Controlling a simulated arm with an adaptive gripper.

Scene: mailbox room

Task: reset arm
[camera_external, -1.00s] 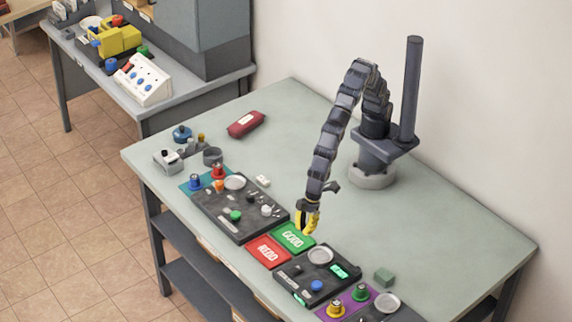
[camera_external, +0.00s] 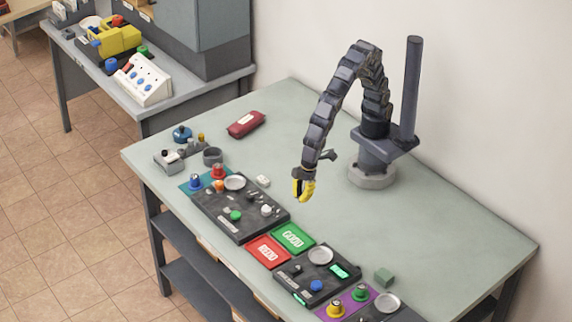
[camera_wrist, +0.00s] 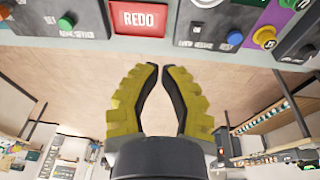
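My gripper (camera_external: 303,190) hangs above the bench, with yellow fingers pointing down. It is above and behind the green GOOD pad (camera_external: 293,237) and the red REDO pad (camera_external: 268,251), apart from both. In the wrist view my gripper (camera_wrist: 160,67) shows two ribbed yellow fingers with dark inner pads. The fingertips are close together with a narrow gap, and nothing is between them. My arm arches up from its base and down to the gripper.
Dark control panels (camera_external: 212,208) and (camera_external: 296,286) with knobs lie along the bench's (camera_external: 440,225) front edge. The bench around my arm's base is mostly clear.

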